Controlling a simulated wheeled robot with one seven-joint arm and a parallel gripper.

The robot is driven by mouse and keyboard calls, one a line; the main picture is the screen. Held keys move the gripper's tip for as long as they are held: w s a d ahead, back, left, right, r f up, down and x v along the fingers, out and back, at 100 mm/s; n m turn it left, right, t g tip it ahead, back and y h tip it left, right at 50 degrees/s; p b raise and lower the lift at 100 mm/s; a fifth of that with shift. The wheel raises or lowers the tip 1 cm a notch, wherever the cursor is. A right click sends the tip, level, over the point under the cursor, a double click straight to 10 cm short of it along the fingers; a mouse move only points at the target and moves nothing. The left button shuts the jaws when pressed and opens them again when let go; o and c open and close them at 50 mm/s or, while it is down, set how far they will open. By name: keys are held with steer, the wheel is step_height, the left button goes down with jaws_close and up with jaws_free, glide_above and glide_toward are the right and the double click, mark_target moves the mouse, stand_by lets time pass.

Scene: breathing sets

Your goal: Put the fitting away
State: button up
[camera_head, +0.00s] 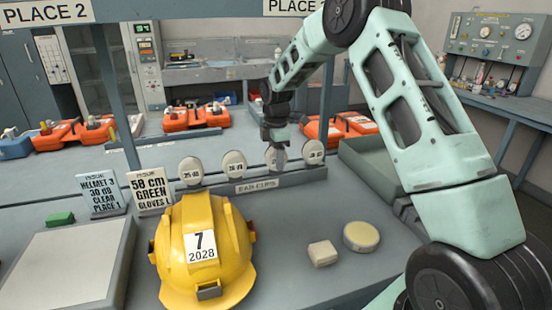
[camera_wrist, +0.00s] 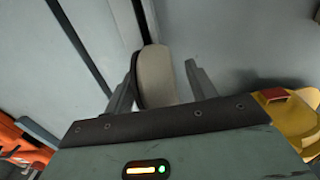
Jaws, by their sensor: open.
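Several pale oval ear cups stand in a row on a grey rack (camera_head: 255,184) with small printed labels. My gripper (camera_head: 276,143) is at the third cup from the left (camera_head: 276,160), from above. In the wrist view that cup (camera_wrist: 157,77), pale with a dark edge, stands between the two fingers of my gripper (camera_wrist: 162,68). The fingers are open, with a gap on the right side; contact on the left cannot be told. A yellow helmet (camera_head: 190,278) marked 7 and 2028 stands on the front table; it also shows in the wrist view (camera_wrist: 290,117).
Two cards, a helmet card (camera_head: 101,194) and a gloves card (camera_head: 152,190), stand behind the helmet. A square pale block (camera_head: 322,253) and a round pale disc (camera_head: 361,237) lie right of it. A green tray (camera_head: 368,165) is right of the rack. Orange cases (camera_head: 194,118) stand behind.

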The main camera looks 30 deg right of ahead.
step_height(320, 180, up, 7)
steer(key=shift+b, duration=0.3)
stand_by(0.5)
